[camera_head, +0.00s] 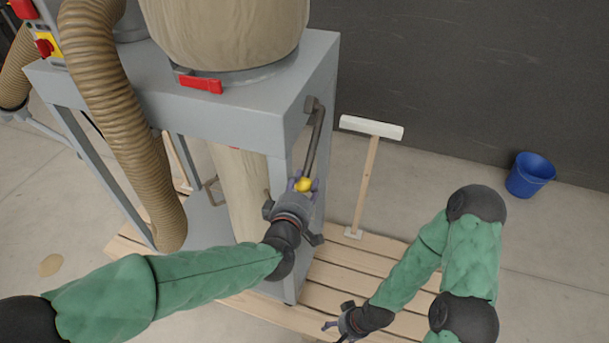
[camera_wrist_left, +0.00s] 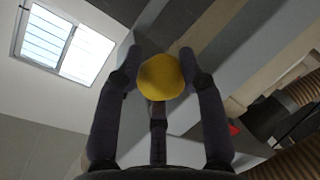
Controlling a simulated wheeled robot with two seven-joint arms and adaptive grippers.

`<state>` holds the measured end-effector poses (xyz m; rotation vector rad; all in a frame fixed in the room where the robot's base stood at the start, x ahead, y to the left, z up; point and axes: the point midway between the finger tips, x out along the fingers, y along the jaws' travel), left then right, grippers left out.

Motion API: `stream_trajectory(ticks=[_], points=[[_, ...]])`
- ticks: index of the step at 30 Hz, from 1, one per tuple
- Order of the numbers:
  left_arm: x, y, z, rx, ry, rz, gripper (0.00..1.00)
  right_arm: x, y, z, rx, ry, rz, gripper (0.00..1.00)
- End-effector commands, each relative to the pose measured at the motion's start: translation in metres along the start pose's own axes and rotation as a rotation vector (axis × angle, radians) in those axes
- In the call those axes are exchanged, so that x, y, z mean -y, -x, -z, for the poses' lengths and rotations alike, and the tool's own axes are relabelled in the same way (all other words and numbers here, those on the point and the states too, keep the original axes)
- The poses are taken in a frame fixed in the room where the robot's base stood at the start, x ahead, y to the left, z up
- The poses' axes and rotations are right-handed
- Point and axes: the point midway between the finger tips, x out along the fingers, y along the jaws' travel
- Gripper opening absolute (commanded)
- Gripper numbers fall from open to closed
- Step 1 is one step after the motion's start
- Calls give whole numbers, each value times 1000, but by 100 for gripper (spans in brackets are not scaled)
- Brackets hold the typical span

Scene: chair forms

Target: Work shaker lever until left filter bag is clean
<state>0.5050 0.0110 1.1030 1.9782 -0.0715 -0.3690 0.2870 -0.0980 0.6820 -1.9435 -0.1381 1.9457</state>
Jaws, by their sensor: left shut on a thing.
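The shaker lever (camera_head: 315,138) is a grey metal rod on the right side of the grey dust collector frame, hanging down from a pivot near its top. At its lower end is a yellow ball knob (camera_head: 303,185), which also shows in the left wrist view (camera_wrist_left: 160,77). My left gripper (camera_head: 302,182) is shut on the knob, its dark fingers around it. A beige filter bag (camera_head: 222,32) stands on top of the frame, cut off by the picture's top edge; its cleanliness cannot be judged. My right gripper (camera_head: 336,326) hangs low over the slats, with no object visible in it.
A ribbed hose (camera_head: 118,120) runs down the frame's front left. A pale lower bag (camera_head: 240,190) hangs inside the frame. A wooden pallet (camera_head: 350,262) lies below. A white-headed T-shaped tool (camera_head: 368,172) stands at right, and a blue bucket (camera_head: 530,176) sits by the dark wall.

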Motion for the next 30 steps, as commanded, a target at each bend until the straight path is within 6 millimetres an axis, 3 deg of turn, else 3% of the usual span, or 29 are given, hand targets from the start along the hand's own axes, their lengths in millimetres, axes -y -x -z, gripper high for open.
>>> stream_trajectory(ticks=[1,18,24,30], points=[[-7,3,2,7,-2,11,0,4,11,0,0,0,0,71],[-22,23,10,55,-14,133,0,26,72,-3,0,0,0,71],[-25,28,12,69,-16,164,0,31,86,-3,0,0,0,71],[-24,29,11,73,-17,174,0,32,89,-3,0,0,0,71]])
